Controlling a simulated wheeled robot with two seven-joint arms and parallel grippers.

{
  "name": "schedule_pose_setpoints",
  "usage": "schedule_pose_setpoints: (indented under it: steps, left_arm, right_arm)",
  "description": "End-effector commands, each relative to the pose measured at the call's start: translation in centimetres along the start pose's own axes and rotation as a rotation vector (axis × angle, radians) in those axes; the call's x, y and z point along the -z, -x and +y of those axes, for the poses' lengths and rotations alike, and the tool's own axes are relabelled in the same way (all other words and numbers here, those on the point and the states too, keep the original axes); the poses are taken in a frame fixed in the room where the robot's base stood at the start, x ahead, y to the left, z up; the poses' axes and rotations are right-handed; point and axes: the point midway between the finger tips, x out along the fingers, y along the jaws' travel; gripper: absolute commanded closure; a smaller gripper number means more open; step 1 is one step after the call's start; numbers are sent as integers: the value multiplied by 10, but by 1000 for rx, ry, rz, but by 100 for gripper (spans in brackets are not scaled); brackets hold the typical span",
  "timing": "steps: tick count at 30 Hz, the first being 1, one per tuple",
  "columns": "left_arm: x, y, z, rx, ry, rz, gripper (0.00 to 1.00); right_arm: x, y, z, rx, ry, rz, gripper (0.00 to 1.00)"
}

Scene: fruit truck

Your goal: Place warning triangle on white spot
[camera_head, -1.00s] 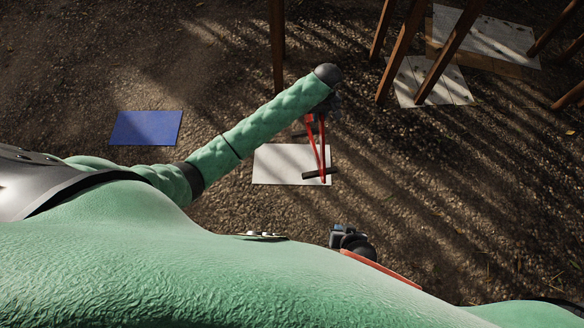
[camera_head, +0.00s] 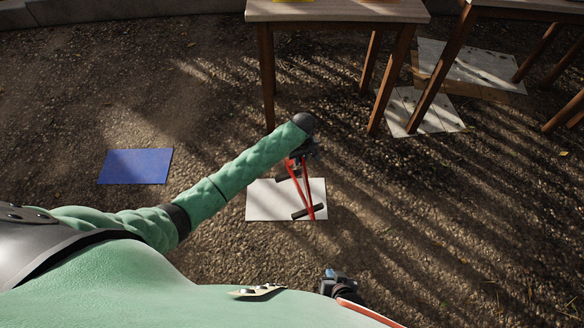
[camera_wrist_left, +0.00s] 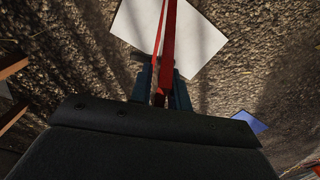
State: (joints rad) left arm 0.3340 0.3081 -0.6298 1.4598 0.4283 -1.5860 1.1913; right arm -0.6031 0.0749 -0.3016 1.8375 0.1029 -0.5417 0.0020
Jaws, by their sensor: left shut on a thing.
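The red warning triangle (camera_head: 307,188) hangs upright from my left gripper (camera_head: 301,157), with dark feet at its lower end. It appears over the right part of the white spot (camera_head: 264,207), a pale square on the ground. I cannot tell whether its feet touch the square. In the left wrist view, my left gripper (camera_wrist_left: 160,88) is shut on a red bar of the triangle (camera_wrist_left: 168,40), with the white spot (camera_wrist_left: 203,45) beyond it. My right gripper (camera_head: 338,282) is low in the head view, away from the triangle; its jaws are too small to read.
A blue square (camera_head: 135,166) lies on the gravel to the left and shows in the left wrist view (camera_wrist_left: 248,121). A wooden table (camera_head: 335,11) stands behind my left gripper, with another table (camera_head: 530,5) to its right. Pale boards (camera_head: 425,112) lie beneath them. The gravel at right is open.

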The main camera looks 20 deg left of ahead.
Motion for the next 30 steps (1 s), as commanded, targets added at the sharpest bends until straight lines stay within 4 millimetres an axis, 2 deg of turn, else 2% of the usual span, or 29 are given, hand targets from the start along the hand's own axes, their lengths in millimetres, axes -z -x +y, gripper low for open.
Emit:
schedule_pose_setpoints:
  steps: [3,9,14,22,30]
  left_arm:
    - [10,-10,-15,1,0,2,100]
    - [17,-18,-25,-1,0,1,100]
    - [17,-26,-26,-1,0,1,100]
    - [17,-56,-26,0,0,1,100]
    - [17,-58,-25,-1,0,2,100]
  right_arm:
    - [-2,-2,0,0,0,0,100]
    - [-2,-2,0,0,-1,0,100]
    - [-4,-4,0,1,-1,0,100]
    - [-9,-9,2,0,-2,1,100]
    - [-10,-9,2,-1,-1,-1,100]
